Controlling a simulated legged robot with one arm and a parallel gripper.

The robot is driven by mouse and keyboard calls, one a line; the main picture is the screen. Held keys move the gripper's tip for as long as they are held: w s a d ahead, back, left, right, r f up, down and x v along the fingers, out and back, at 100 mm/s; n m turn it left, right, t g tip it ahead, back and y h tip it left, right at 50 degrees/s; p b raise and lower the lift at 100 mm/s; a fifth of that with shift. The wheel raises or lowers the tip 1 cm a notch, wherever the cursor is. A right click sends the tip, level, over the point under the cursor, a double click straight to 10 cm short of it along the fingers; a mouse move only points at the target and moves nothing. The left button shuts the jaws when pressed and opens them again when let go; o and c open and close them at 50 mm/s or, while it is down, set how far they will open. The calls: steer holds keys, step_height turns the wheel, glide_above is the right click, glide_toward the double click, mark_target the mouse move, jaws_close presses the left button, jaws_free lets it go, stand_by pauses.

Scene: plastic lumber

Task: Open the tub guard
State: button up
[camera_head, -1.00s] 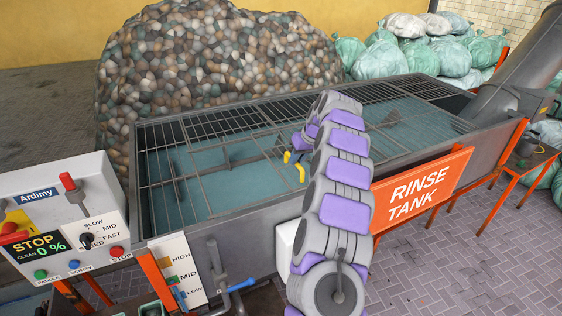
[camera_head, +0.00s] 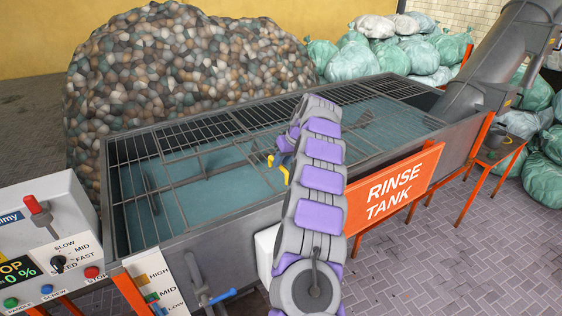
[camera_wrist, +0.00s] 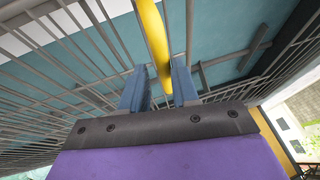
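The tub guard (camera_head: 190,181) is a grey metal bar grid lying over the near-left part of the blue-lined rinse tank (camera_head: 215,222). A yellow handle (camera_head: 285,175) shows on it at the grid's right side, partly hidden behind my arm. In the wrist view the yellow handle (camera_wrist: 153,35) runs down between the two blue fingers of my gripper (camera_wrist: 160,88). The grid's bars spread out behind the fingers. In the head view my gripper (camera_head: 286,150) is mostly hidden by my arm.
A control panel (camera_head: 45,240) with a red lever stands at the near left. An orange RINSE TANK sign (camera_head: 392,188) hangs on the tank's front. A pebble-like heap (camera_head: 185,75) lies behind the tank, and green bags (camera_head: 375,60) at the back right. Paved floor is free at the front right.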

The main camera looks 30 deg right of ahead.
steer(key=shift+o, duration=0.9)
steer(key=shift+d+f, duration=0.1)
steer(key=shift+d, duration=0.2)
steer(key=shift+a, duration=0.25)
steer(key=shift+s+r, duration=0.15)
steer(key=shift+r, duration=0.4)
steer(key=p+v, duration=0.2)
steer(key=v, duration=1.4)
steer(key=shift+d, duration=0.25)
